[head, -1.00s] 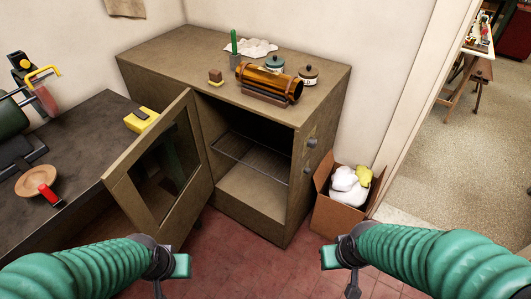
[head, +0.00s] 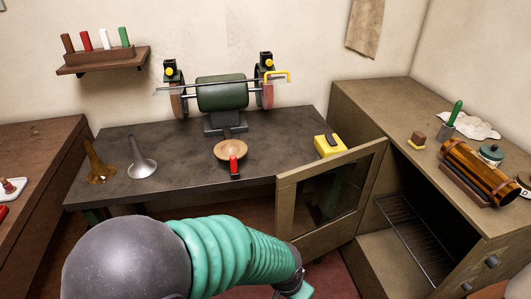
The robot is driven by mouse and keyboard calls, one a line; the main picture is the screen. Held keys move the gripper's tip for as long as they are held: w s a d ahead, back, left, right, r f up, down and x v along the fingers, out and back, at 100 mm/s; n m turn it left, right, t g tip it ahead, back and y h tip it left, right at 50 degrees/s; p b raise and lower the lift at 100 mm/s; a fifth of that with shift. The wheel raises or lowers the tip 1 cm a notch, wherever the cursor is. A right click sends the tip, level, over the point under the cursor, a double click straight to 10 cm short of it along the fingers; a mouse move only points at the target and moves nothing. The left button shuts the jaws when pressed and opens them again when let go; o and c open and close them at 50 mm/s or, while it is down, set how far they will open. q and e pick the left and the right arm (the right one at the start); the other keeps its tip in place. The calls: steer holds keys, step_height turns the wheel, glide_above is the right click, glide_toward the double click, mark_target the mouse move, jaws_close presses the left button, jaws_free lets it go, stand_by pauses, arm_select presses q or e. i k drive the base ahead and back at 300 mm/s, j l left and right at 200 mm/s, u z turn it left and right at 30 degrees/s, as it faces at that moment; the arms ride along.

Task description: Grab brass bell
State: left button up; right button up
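A brass bell (head: 99,166), a flared golden-brown horn piece, stands on its wide end at the left end of the dark workbench (head: 180,187). A similar silver-grey bell (head: 140,160) stands just to its right. My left arm crosses the bottom of the head view. Its gripper (head: 298,291) is at the lower edge, partly cut off, well to the right of and nearer than the brass bell, so its opening cannot be judged. My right gripper is out of the picture.
A bench grinder (head: 223,95) stands at the back. A wooden disc (head: 231,150) with a red-handled tool (head: 234,168) and a yellow block (head: 328,145) lie on the workbench. The cabinet door (head: 335,190) stands open at its right end. A brown table (head: 30,150) is at left.

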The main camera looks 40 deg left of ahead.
mark_target(101, 173)
steer(key=u, duration=2.95)
steer(key=i+l+u, duration=0.15)
steer(key=u, duration=0.2)
steer(key=i+l+u, duration=0.25)
steer(key=u, duration=0.15)
steer(key=i+l+u, duration=0.35)
steer(key=k+j, duration=0.1)
